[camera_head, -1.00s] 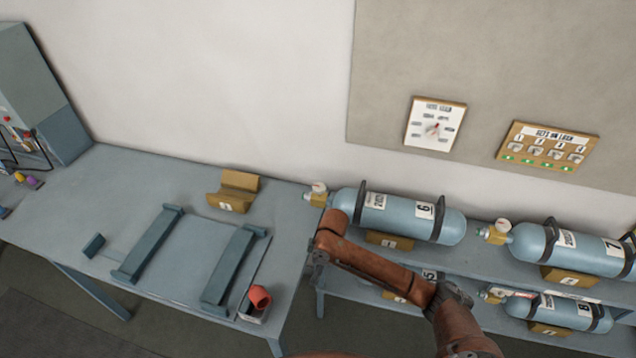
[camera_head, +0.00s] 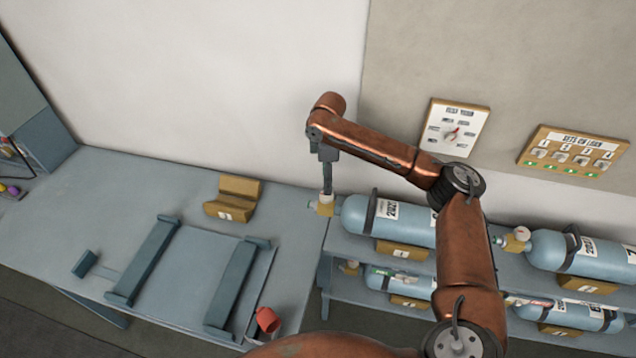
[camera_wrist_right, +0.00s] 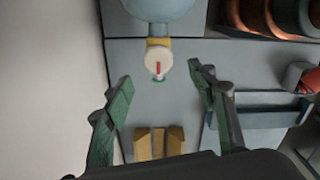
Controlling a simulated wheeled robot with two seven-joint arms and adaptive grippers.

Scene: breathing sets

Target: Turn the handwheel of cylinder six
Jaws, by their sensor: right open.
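Cylinder six (camera_head: 410,220) is the pale blue cylinder lying at the left end of the upper shelf. My arm covers its number now. Its brass valve block (camera_head: 325,208) points left, towards the bench. In the right wrist view its white round handwheel (camera_wrist_right: 158,61) with a red mark faces the camera, above the brass block (camera_wrist_right: 158,43). My right gripper (camera_head: 327,188) points down over the valve. In the wrist view its two green-padded fingers (camera_wrist_right: 160,82) are open, one each side of the handwheel's line, with no visible contact. My left gripper is out of view.
Other cylinders lie on the shelves, one on the upper right (camera_head: 575,250). A dial board (camera_head: 453,128) and a gauge board (camera_head: 573,150) hang behind.

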